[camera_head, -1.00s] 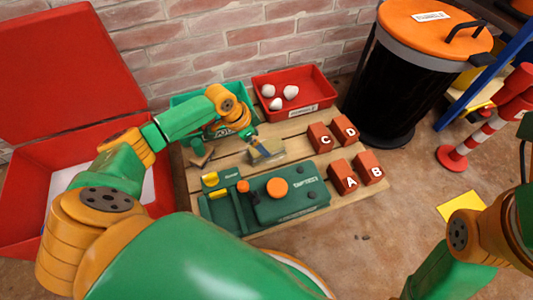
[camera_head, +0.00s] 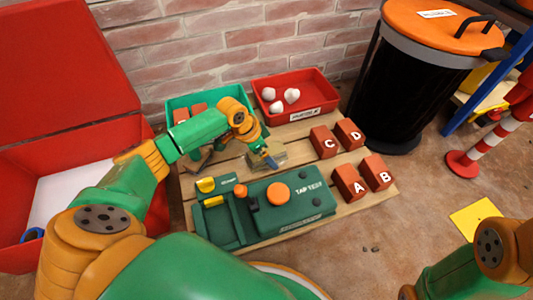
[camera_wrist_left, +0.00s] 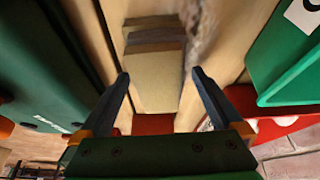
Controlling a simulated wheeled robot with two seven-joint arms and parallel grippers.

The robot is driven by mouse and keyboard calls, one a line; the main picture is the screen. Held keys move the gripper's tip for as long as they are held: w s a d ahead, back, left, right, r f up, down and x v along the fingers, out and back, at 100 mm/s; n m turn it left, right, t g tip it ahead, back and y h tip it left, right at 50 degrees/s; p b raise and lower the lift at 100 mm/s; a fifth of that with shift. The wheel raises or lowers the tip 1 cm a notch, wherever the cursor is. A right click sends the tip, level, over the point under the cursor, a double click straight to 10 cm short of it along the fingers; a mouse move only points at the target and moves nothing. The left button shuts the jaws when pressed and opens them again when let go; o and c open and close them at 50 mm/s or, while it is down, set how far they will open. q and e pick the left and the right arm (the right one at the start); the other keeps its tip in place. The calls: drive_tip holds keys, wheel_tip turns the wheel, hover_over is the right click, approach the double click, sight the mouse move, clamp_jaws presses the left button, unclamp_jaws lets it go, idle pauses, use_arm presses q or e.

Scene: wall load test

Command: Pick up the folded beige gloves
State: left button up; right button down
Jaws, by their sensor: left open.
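The folded beige gloves (camera_head: 279,155) lie on the wooden pallet, behind the green tap test unit, and my left gripper partly covers them in the head view. In the left wrist view they are a flat layered beige stack (camera_wrist_left: 153,78). My left gripper (camera_head: 268,161) is open right at the gloves. In the wrist view its two blue-grey fingers (camera_wrist_left: 161,78) stand apart, one to each side of the stack, with nothing held. I cannot tell whether they touch it. My right arm shows at the lower right, but its gripper is out of view.
The tap test unit (camera_head: 290,203) stands in front of the gloves. A green bin (camera_head: 178,103) and a red bin (camera_head: 262,84) with white lumps stand behind. Lettered red blocks (camera_head: 349,182) sit right. A black bin (camera_head: 400,95) with orange lid stands beyond.

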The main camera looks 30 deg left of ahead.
use_arm(q)
drive_tip(key=shift+f, duration=0.1)
drive_tip(key=c, duration=1.4)
